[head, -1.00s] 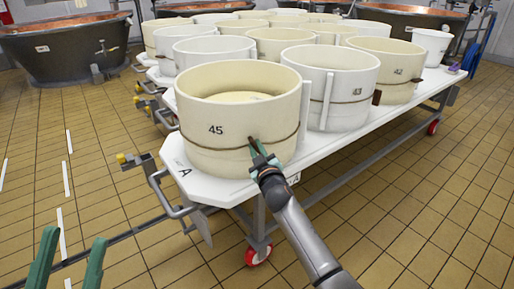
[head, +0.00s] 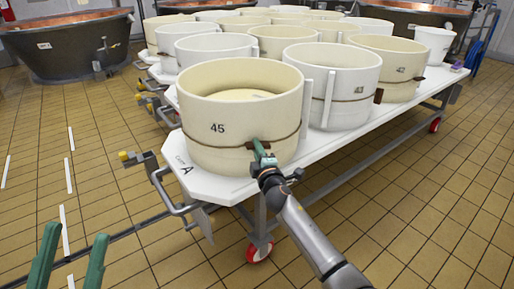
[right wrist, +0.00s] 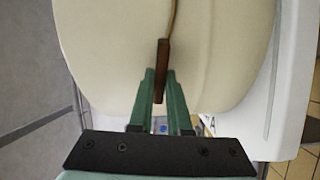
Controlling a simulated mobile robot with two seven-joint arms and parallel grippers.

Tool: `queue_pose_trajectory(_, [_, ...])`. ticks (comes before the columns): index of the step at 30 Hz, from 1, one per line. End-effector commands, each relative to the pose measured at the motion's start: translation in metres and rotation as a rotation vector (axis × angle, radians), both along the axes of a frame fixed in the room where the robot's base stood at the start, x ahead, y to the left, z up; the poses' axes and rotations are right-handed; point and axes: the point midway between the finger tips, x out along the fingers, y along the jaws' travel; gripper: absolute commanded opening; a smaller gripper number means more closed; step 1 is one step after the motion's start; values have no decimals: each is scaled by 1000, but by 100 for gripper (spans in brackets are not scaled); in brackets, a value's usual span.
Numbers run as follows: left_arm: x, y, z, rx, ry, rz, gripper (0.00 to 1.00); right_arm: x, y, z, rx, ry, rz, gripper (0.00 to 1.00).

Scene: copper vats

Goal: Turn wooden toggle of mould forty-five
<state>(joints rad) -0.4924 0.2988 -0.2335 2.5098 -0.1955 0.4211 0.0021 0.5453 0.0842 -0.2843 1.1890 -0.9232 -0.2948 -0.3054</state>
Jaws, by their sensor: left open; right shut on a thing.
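Mould 45 (head: 217,160), a cream round tub with a cord around it, stands at the near corner of the white table. Its brown wooden toggle (head: 250,145) sits at the cord on the mould's front right and lies about level in the head view. My right gripper (head: 260,149) is shut on the toggle; its green fingers hide part of it. In the right wrist view the toggle (right wrist: 162,58) stands between the two fingertips (right wrist: 160,76), with the cord running up from it. My left gripper (head: 74,236) is open and empty at the lower left, over the floor.
Copper vats (head: 70,50) stand at the back. The tiled floor is clear at left and right.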

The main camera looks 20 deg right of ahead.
Motion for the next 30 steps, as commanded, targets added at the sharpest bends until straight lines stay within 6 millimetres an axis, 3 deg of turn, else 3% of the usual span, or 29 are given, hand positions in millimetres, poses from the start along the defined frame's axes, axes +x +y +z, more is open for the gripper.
queue_pose_trajectory(9, [0,0,1,3,-1,1,50,0,0,-2,-130,7,-1,0])
queue_pose_trajectory(26, [0,0,1,2,-2,3,50,0,-1,-3,-160,8,-2,0])
queue_pose_trajectory(27, [0,0,1,2,-2,3,50,0,-1,-3,-160,8,-2,18])
queue_pose_trajectory(30, [0,0,1,2,-1,2,50,0,-1,-3,-159,8,-2,30])
